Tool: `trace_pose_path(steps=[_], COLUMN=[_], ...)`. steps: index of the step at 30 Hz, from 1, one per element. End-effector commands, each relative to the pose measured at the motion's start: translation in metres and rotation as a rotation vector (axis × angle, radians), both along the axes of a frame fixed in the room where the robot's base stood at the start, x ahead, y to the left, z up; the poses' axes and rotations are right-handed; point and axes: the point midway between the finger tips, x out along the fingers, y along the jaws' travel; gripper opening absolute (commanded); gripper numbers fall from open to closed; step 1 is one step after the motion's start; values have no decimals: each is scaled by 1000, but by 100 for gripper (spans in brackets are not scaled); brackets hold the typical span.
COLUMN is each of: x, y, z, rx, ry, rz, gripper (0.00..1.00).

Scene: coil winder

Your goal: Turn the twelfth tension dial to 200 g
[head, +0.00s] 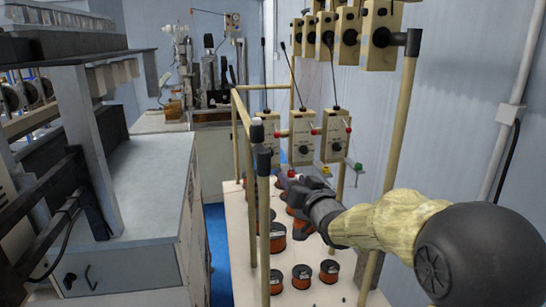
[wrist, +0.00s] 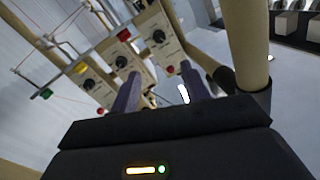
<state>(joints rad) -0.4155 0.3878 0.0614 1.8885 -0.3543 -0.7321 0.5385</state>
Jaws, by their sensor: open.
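Three beige tension boxes hang in a lower row in the head view: a left one (head: 267,131), a middle one (head: 301,150) and a right one (head: 336,150). In the wrist view each carries a black dial: a near dial (wrist: 158,36), a middle dial (wrist: 121,62) and a far dial (wrist: 89,85). Their scale marks are too small to read, and I cannot tell which is the twelfth. My gripper (wrist: 160,72) is open with nothing between its fingers, its tips just below the boxes in the head view. It touches no dial that I can see.
More tension boxes (head: 380,37) hang in an upper row. Beige posts (head: 263,210) stand close to my gripper. Copper wire spools (head: 302,274) stand on the white rack top (head: 237,240) below. A grey machine cabinet (head: 140,210) stands at the left.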

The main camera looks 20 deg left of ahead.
Motion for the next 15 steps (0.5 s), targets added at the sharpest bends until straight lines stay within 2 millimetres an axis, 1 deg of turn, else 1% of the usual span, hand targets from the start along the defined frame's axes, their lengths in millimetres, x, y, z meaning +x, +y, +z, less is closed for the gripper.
trace_pose_path(steps=[15], x=[59], y=[51], z=[2], rx=[-1], ry=[1], rz=[1], gripper=[46])
